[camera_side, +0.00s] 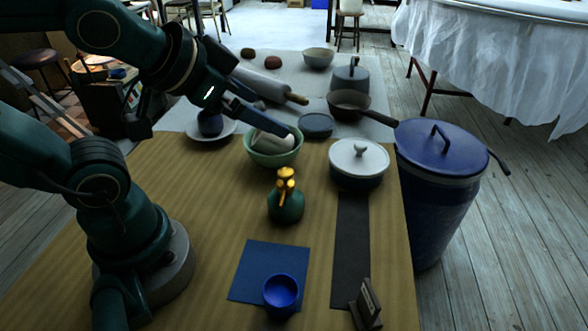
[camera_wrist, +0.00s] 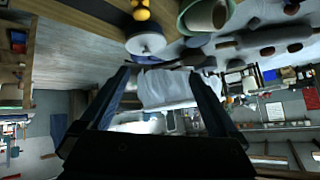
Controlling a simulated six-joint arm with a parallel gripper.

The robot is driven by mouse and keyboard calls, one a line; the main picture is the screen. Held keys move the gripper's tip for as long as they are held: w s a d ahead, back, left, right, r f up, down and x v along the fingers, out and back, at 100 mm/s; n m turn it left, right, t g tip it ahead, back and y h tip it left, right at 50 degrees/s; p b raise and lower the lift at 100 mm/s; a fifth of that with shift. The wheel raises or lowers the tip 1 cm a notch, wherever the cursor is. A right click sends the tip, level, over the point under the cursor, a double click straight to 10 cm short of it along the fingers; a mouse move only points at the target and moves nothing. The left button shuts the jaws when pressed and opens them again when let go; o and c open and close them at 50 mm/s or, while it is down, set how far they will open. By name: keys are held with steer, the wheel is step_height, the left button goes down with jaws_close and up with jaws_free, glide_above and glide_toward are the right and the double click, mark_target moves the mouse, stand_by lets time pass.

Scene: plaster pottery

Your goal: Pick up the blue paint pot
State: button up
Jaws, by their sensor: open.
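A bright blue pot (camera_side: 281,294), open at the top, stands upright on a dark blue square mat (camera_side: 262,262) near the front of the table. A smaller dark blue pot (camera_side: 210,122) sits on a pale saucer (camera_side: 226,131) at the back left, partly behind my arm. I cannot tell from looks alone which is the paint pot. My gripper shows in the wrist view (camera_wrist: 159,76) with its fingers wide apart and nothing between them. In the side view it is raised over the table near the green bowl, far behind the bright blue pot. Neither blue pot is clear in the wrist view.
A green bowl (camera_side: 272,158) holds a pale cylinder. A green bottle with a gold pump (camera_side: 286,202) stands mid-table. A white-lidded pot (camera_side: 358,164) is at the right, by a dark strip (camera_side: 350,240). A small dark stand (camera_side: 367,304) is right of the bright blue pot.

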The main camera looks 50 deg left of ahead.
steer(key=w+r+m+t+h, duration=0.1)
steer(key=w+r+m+t, duration=0.3)
steer(key=w+m, duration=0.4)
steer(key=w+d+f+m+h, duration=0.3)
steer(key=d+m+h, duration=0.1)
steer(key=d, duration=0.1)
steer(key=m+g+h, duration=0.8)
steer(key=g, duration=0.7)
glide_toward(287, 310)
steer(key=shift+w+d+f, duration=0.1)
steer(key=shift+w+f, duration=0.35)
steer(key=shift+s+f+n+g+h, duration=0.3)
steer(key=shift+f+g, duration=0.1)
steer(key=shift+f, duration=0.05)
steer(key=shift+d+f, duration=0.1)
steer(key=shift+d, duration=0.1)
steer(key=shift+x, duration=2.3)
